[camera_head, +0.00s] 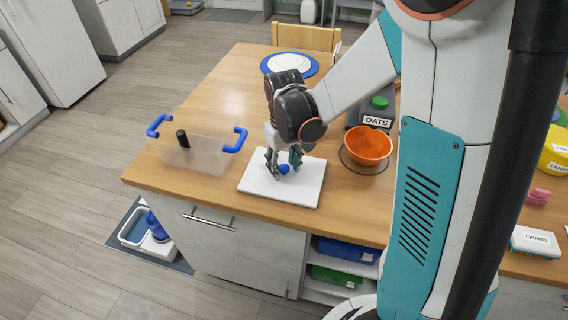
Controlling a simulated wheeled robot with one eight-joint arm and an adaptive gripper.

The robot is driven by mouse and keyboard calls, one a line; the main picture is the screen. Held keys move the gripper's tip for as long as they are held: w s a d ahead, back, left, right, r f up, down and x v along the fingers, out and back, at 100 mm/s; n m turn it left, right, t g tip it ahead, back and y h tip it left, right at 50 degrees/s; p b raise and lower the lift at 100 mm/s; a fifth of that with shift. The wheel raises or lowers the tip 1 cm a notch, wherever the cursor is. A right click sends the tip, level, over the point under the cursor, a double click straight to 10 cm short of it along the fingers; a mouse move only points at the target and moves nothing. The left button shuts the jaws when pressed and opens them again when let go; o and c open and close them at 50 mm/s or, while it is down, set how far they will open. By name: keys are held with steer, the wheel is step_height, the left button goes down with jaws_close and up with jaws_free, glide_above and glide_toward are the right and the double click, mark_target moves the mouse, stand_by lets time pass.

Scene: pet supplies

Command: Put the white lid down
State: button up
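The white lid (258,185) is a flat rectangular slab with a round blue knob (284,169) near its middle. It appears to lie level on the wooden counter, right of the clear bin; a small gap beneath it cannot be ruled out. My gripper (285,165) points down over the lid, with one dark-green finger on each side of the knob. Whether the fingers press on the knob or stand slightly apart from it cannot be told. The clear bin (205,160) with blue handles stands open on the left, with a dark cylinder (182,139) inside.
An orange bowl (368,146) stands close to the lid's right. Behind it is a grey container labelled OATS with a green knob (379,102). A blue-rimmed white plate (290,62) lies at the back. The counter (225,85) is clear behind the bin.

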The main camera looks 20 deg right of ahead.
mark_target(284, 167)
step_height(284, 167, up, 12)
steer(key=p, duration=0.4)
steer(key=s+r+m+t, duration=0.1)
steer(key=s+r+t, duration=0.6)
steer(key=s, duration=0.8)
steer(key=shift+r+m, duration=0.4)
steer(key=shift+r, duration=0.55)
step_height(284, 167, down, 2)
steer(key=b, duration=0.2)
steer(key=shift+f+b, duration=0.25)
steer(key=shift+b, duration=0.05)
